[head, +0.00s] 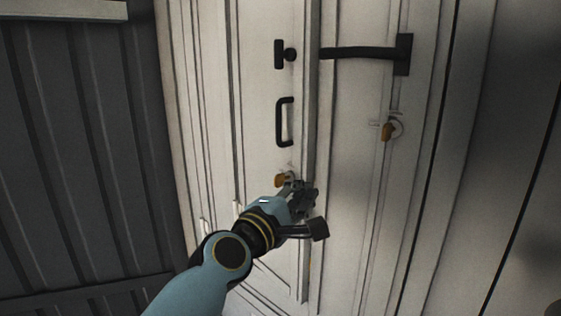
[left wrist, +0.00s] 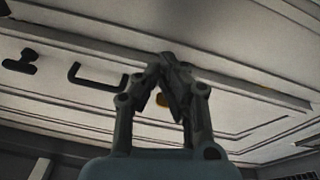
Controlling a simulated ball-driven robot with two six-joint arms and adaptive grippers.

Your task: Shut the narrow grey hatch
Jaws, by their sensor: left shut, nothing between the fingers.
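The narrow grey hatch (head: 258,110) is a pale panelled leaf with a black pull handle (head: 289,122) near its right edge. Its edge shows as a thin upright strip, and I cannot tell from the head view how far it stands from the frame. In the left wrist view the hatch (left wrist: 60,105) crosses the picture, with a thick edge that seems to stand proud of the surface beyond. My left gripper (head: 306,190) is shut and empty at that edge, below the handle. Its fingertips (left wrist: 177,62) overlap the edge; contact is unclear. My right gripper is not in view.
A black latch bar (head: 355,52) spans the neighbouring pale panel at the upper right, level with a small black catch (head: 285,54). An orange knob (head: 387,132) sits on the right panel; another (head: 281,180) is beside my left gripper. A dark ribbed wall (head: 75,150) stands left.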

